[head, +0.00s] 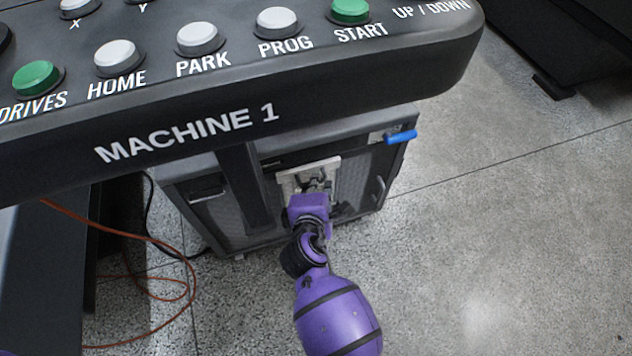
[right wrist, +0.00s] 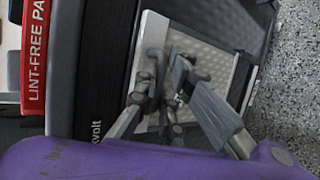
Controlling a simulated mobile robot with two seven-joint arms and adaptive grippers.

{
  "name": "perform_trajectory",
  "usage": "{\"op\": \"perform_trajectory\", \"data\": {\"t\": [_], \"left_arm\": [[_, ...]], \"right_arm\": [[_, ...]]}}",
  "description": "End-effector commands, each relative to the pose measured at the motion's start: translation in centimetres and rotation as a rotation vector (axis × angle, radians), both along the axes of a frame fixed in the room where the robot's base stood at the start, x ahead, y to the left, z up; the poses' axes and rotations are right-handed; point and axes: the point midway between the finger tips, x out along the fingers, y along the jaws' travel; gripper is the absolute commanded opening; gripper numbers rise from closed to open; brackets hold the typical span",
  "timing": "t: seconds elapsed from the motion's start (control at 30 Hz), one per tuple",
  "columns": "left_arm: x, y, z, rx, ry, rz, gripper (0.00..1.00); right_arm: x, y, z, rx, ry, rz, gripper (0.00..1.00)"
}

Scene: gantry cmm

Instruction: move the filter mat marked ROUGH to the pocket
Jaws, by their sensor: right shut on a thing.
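A pale, square filter mat (head: 290,180) is upright in front of the dark cabinet in the head view. It also shows in the right wrist view as a light, dimpled panel (right wrist: 216,68). I cannot read a ROUGH mark on it. My right gripper (head: 318,186) is at the mat and shut on it; its fingers (right wrist: 172,92) cover part of the mat in the right wrist view. I cannot tell whether the mat touches the cabinet front. I cannot make out the pocket clearly. My left gripper is out of view.
The MACHINE 1 control panel (head: 300,95) with several buttons overhangs the cabinet (head: 225,215). A blue handle (head: 400,137) sits at the cabinet's right corner. A red LINT-FREE box (right wrist: 36,60) shows in the right wrist view. An orange cable (head: 150,240) lies left. Floor at right is clear.

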Motion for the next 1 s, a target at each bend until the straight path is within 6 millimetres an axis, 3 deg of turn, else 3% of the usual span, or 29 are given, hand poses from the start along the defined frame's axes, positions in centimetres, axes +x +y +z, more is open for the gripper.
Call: {"op": "perform_trajectory", "data": {"t": [0.53,1.0], "left_arm": [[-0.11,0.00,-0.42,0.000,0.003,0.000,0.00],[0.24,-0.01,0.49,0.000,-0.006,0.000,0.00]], "right_arm": [[0.08,0.02,-0.51,0.001,-0.003,0.000,0.00],[-0.32,-0.17,-0.59,0.000,-0.001,0.001,0.00]]}}
